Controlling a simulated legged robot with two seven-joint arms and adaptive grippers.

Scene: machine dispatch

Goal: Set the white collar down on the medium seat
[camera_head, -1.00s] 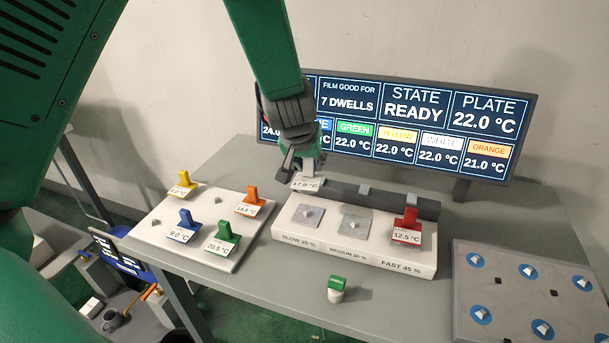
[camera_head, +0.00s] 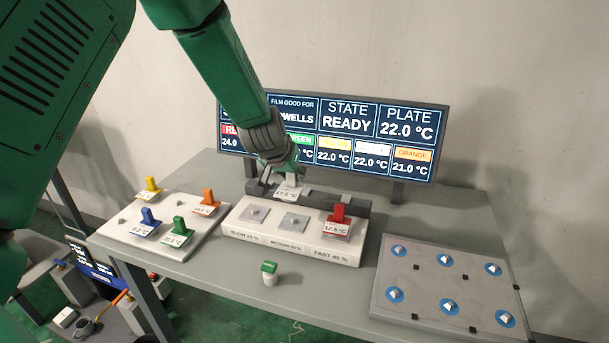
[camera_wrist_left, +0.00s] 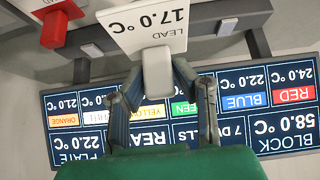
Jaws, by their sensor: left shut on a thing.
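The white collar (camera_head: 288,193), with a "17.0 °C" tag, is held in my left gripper (camera_head: 279,178). It is in the air over the back of the seat block. In the left wrist view the fingers (camera_wrist_left: 157,88) are closed on the collar's white grip (camera_wrist_left: 157,72), its tag tipped toward the camera. The medium seat (camera_head: 294,222) is a bare square plate in the middle of the white block, in front of and below the collar in the head view. My right gripper is not in view.
The red collar (camera_head: 339,221) sits on the fast seat, right of the medium one. The slow seat (camera_head: 254,214) is empty. A dark bar (camera_head: 349,202) runs behind the seats. Colored collars stand on a white tray (camera_head: 185,252) at left. A green-capped vial (camera_head: 269,273) stands in front.

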